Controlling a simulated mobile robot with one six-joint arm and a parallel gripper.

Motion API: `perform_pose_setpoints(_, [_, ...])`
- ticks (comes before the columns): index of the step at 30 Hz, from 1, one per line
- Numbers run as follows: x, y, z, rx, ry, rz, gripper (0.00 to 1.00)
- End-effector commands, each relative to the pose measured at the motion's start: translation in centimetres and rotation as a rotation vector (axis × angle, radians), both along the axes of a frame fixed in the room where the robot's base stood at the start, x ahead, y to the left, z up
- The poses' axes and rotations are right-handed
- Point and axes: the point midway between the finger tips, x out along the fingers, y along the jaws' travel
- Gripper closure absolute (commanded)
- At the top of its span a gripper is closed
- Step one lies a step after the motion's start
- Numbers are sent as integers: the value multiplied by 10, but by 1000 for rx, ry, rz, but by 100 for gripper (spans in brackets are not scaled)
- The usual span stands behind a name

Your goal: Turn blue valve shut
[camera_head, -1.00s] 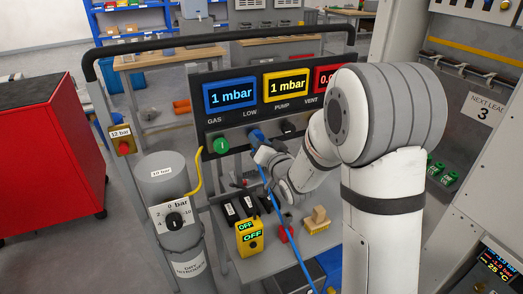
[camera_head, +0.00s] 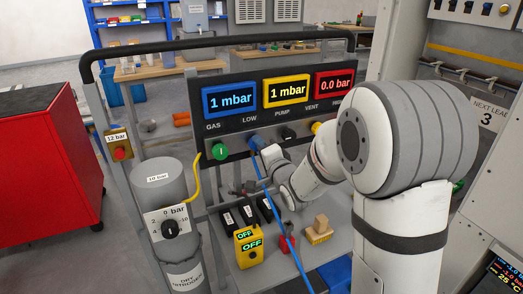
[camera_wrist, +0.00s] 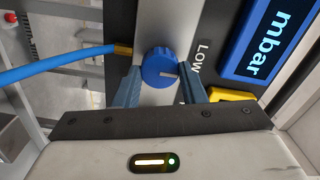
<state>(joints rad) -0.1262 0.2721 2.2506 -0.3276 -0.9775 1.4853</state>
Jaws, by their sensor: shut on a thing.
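The blue valve (camera_wrist: 160,67) is a round ribbed knob on the panel strip beside the LOW label in the wrist view. A pale mark on its face points right in that view. In the head view the blue valve (camera_head: 255,142) sits below the blue display, partly hidden by my gripper (camera_head: 266,152). My gripper (camera_wrist: 160,78) has its two blue-grey fingers on either side of the knob and is shut on it. A blue hose (camera_wrist: 55,64) with a brass end runs to the left of the knob.
The green knob (camera_head: 220,152) is left of the blue one, the black knob (camera_head: 289,134) right. The blue display (camera_head: 230,101) and yellow display (camera_head: 287,91) read 1 mbar; the red display (camera_head: 335,84) reads 0.0 bar. A grey gas cylinder (camera_head: 160,190) stands at left.

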Motion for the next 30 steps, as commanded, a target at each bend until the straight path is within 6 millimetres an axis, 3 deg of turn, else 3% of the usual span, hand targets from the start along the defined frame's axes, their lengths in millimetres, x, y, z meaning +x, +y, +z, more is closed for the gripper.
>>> perform_pose_setpoints(17, [1, -1, 1, 27, 10, -3, 86])
perform_pose_setpoints(18, [1, -1, 1, 27, 10, -3, 60])
perform_pose_setpoints(25, [0, 0, 0, 26, 11, -1, 41])
perform_pose_setpoints(30, [0, 0, 0, 25, 10, -1, 41])
